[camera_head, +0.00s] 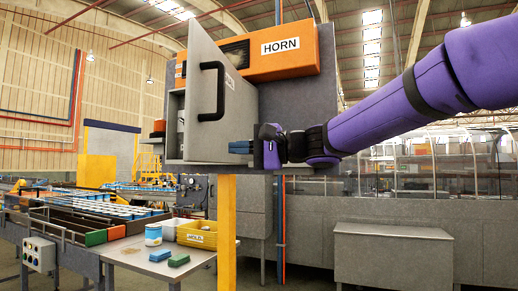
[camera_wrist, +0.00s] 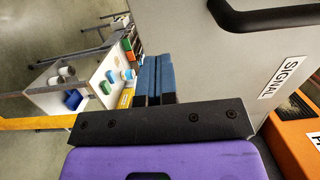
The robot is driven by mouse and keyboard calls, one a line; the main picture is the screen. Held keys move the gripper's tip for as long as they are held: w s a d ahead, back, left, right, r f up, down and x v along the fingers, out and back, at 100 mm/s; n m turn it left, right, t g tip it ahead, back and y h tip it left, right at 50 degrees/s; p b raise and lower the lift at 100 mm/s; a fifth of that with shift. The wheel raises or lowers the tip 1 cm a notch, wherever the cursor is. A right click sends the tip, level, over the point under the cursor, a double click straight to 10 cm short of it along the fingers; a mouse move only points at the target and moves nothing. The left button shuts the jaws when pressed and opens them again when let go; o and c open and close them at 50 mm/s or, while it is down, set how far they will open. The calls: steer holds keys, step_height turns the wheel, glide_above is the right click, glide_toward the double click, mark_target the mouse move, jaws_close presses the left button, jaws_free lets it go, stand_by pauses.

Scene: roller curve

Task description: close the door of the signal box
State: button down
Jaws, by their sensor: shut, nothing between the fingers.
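The signal box (camera_head: 175,108) is a grey box on a grey panel with a yellow post below. Its light grey door (camera_head: 236,110) is partly open, with its free edge at the left swung toward me. The black door handle (camera_head: 212,90) is near that edge. In the wrist view, the door (camera_wrist: 237,60) carries a SIGNAL label (camera_wrist: 283,77), and part of the handle (camera_wrist: 262,18) shows at the top. My gripper (camera_head: 238,147) is shut and empty at the door's lower right in the head view. Its blue fingers also show in the wrist view (camera_wrist: 155,78). I cannot tell if they touch the door.
An orange HORN box (camera_head: 285,52) is mounted above and behind the door. Below left stands a workbench (camera_head: 140,262) with a yellow bin (camera_head: 196,234), a can (camera_head: 153,235) and sponge-like blocks (camera_head: 178,260). A grey cabinet (camera_head: 392,258) stands at the lower right.

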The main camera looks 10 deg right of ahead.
mark_target(203, 149)
steer(key=shift+x, duration=3)
steer(key=shift+a, duration=0.1)
